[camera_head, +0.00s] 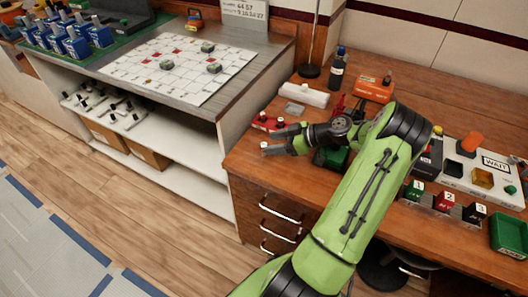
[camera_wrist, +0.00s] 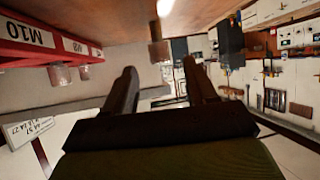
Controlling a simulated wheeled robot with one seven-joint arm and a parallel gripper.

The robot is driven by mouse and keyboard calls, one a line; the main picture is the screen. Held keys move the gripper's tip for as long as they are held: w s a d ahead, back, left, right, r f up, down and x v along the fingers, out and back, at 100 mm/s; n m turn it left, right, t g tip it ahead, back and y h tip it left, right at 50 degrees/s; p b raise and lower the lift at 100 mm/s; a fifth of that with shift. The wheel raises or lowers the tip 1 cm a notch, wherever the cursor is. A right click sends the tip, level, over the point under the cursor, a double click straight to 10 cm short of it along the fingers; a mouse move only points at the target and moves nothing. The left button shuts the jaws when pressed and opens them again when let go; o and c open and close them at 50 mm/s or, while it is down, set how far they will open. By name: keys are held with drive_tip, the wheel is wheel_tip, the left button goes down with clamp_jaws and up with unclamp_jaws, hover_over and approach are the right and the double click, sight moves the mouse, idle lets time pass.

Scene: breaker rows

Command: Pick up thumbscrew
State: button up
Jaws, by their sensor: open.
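A red holder (camera_head: 268,122) with silvery knobs stands on the wooden desk near its left edge. The wrist view looks upside down and shows the holder (camera_wrist: 40,45) at the left, with white labels, one reading M10. Several round knobs, which look like thumbscrews (camera_wrist: 62,75), stick out of it. A small upright knob-ended piece (camera_wrist: 160,52) shows ahead between my fingers; I cannot tell whether it is a thumbscrew. My gripper (camera_head: 268,140) is low over the desk beside the holder, pointing left. Its fingers (camera_wrist: 160,72) are apart with nothing held between them.
A dark bottle (camera_head: 337,72), a white roll (camera_head: 303,95) and an orange box (camera_head: 373,88) stand behind my gripper. Numbered blocks (camera_head: 445,201) and a WAIT panel (camera_head: 488,172) are at the right. The desk's left edge is close to my fingertips.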

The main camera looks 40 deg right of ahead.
sight(264, 144)
drive_tip(key=b+x, duration=0.1)
drive_tip(key=x, duration=0.3)
drive_tip(key=shift+w+a+f, duration=0.15)
drive_tip(key=shift+f, duration=0.05)
drive_tip(key=shift+r, duration=0.1)
drive_tip(key=shift+r, duration=0.1)
clamp_jaws()
